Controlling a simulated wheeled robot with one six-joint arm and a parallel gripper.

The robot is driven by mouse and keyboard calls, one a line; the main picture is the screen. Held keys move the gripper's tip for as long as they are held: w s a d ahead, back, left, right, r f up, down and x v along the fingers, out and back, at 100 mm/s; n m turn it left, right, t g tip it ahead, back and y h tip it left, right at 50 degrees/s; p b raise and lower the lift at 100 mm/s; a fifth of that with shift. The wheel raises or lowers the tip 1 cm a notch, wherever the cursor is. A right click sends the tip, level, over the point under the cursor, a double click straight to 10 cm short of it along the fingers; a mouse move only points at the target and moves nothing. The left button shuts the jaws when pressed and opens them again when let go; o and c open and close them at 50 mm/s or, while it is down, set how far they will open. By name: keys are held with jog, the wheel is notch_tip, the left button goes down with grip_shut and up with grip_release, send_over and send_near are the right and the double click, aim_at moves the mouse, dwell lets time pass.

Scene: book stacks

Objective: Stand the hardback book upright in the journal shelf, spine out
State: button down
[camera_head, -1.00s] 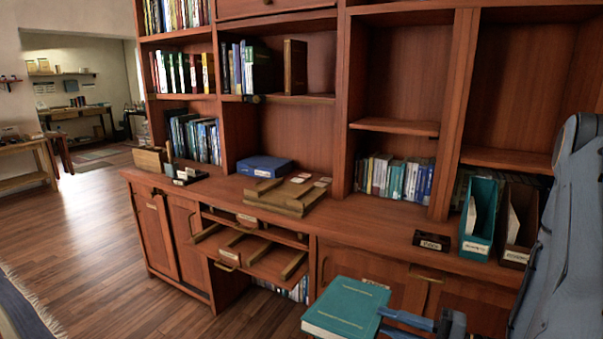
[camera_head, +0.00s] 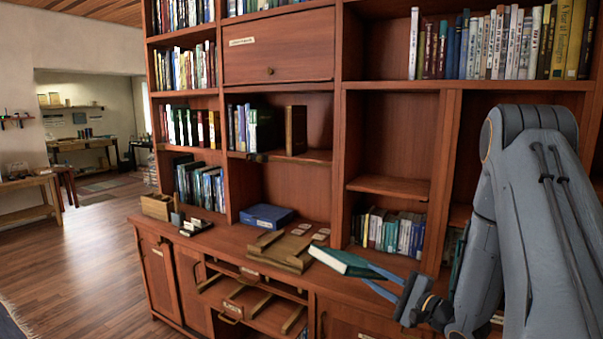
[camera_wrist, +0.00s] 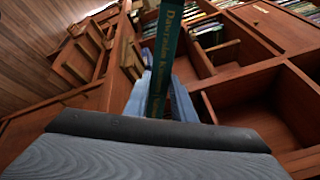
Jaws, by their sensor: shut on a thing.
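The hardback book (camera_head: 345,262) is teal with pale page edges. In the head view my gripper (camera_head: 383,280) is shut on one end of it and holds it tilted above the counter. In the wrist view the book (camera_wrist: 168,50) rises between the two blue fingers (camera_wrist: 160,98), with its lettered spine towards the camera. I cannot tell for sure which bay is the journal shelf. A label (camera_head: 242,42) on a closed flap front (camera_head: 280,52) at upper centre is too small to read.
A blue box (camera_head: 266,217) and wooden pieces (camera_head: 285,248) lie on the counter behind and left of the book. Books fill several bays, including a low row (camera_head: 390,232). The bay above a small shelf (camera_head: 388,186) is empty. My arm hides the right side.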

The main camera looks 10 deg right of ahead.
jog(key=w+a+r+m+t+h, duration=0.1)
jog(key=w+r+m+h, duration=0.35)
jog(key=r, duration=0.45)
jog(key=w+a+r+m+h, duration=0.2)
jog(key=w+r+m+h, duration=0.2)
jog(key=w+r, duration=0.3)
jog(key=w+a+r+m+t+h, duration=0.1)
jog(key=w+r+m+h, duration=0.35)
jog(key=r, duration=0.55)
jog(key=s+a+r+m+g+h, duration=0.1)
jog(key=s+a+r+m+h, duration=0.2)
jog(key=a+r, duration=0.3)
jog(key=s+a+r+m+g+h, duration=0.2)
jog(key=s+a+r+m+h, duration=0.1)
jog(key=a, duration=0.7)
notch_tip(320, 180, up, 3)
jog(key=s+m, duration=0.1)
jog(key=m, duration=0.2)
jog(key=shift+s+a+m, duration=0.3)
jog(key=shift+s+a, duration=0.1)
jog(key=shift+w+f, duration=0.1)
jog(key=shift+w, duration=0.05)
